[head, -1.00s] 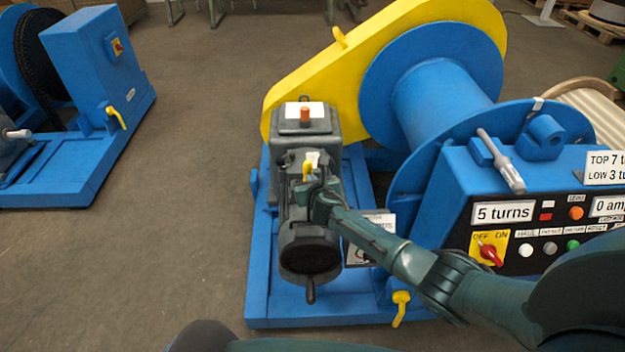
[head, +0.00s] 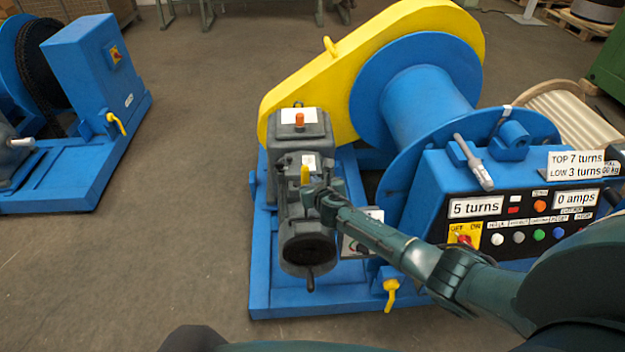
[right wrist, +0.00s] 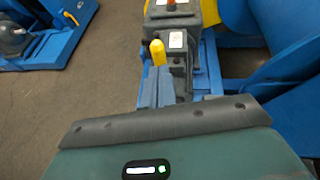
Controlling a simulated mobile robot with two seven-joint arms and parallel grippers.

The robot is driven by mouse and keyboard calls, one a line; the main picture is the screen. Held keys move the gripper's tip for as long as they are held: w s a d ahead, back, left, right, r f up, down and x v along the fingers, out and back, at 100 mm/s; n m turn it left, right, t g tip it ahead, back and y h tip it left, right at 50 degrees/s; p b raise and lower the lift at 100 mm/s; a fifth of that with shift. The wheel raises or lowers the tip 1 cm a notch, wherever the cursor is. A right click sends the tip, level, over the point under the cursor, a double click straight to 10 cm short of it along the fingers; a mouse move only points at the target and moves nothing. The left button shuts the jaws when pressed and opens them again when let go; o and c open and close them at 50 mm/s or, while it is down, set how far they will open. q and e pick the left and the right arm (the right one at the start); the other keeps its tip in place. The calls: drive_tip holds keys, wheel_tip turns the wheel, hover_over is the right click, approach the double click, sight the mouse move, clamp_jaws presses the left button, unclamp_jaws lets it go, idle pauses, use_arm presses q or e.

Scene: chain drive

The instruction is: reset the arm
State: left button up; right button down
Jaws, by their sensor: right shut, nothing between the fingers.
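My right arm reaches in from the lower right in the head view. Its gripper (head: 314,196) is at the grey gearbox and motor unit (head: 299,135), close to a small yellow lever (head: 305,174). The right gripper is shut with nothing held. In the right wrist view the shut fingers (right wrist: 157,88) point up toward the yellow lever (right wrist: 158,52), which shows just beyond their tips. I cannot tell whether they touch it. My left gripper is not in view; only a dark piece of my own body shows at the bottom edge.
The blue winch frame carries a drum (head: 425,105) and a yellow chain guard (head: 375,55). A control panel (head: 520,225) reads 5 turns and 0 amps, right of the gearbox. Another blue machine (head: 90,75) stands at left. The floor (head: 190,150) between them is clear.

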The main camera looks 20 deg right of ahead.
idle(0.6)
drive_tip(key=s+a+f+m+g, duration=0.1)
drive_tip(key=s+a+m+g, duration=0.1)
drive_tip(key=s+m, duration=0.65)
drive_tip(key=s+a+m+g, duration=0.2)
drive_tip(key=s+m, duration=0.6)
drive_tip(key=s, duration=0.1)
drive_tip(key=s+d+r+m+g+y, duration=0.1)
drive_tip(key=s+r+m+g, duration=0.25)
drive_tip(key=s+m, duration=0.6)
drive_tip(key=s+r+m+g+y, duration=0.15)
drive_tip(key=s+r+m, duration=0.45)
drive_tip(key=s, duration=0.7)
drive_tip(key=w+a+f+t+y, duration=0.1)
drive_tip(key=w+a+f+t, duration=0.1)
drive_tip(key=f, duration=0.3)
drive_tip(key=w+a+f+t+y, duration=0.1)
drive_tip(key=w+a+f+t, duration=0.1)
drive_tip(key=f, duration=0.4)
drive_tip(key=shift+w+a+f+m+t, duration=0.2)
drive_tip(key=shift+w+a+m+t, duration=0.1)
drive_tip(key=shift+a+t, duration=0.5)
drive_tip(key=shift+d, duration=0.15)
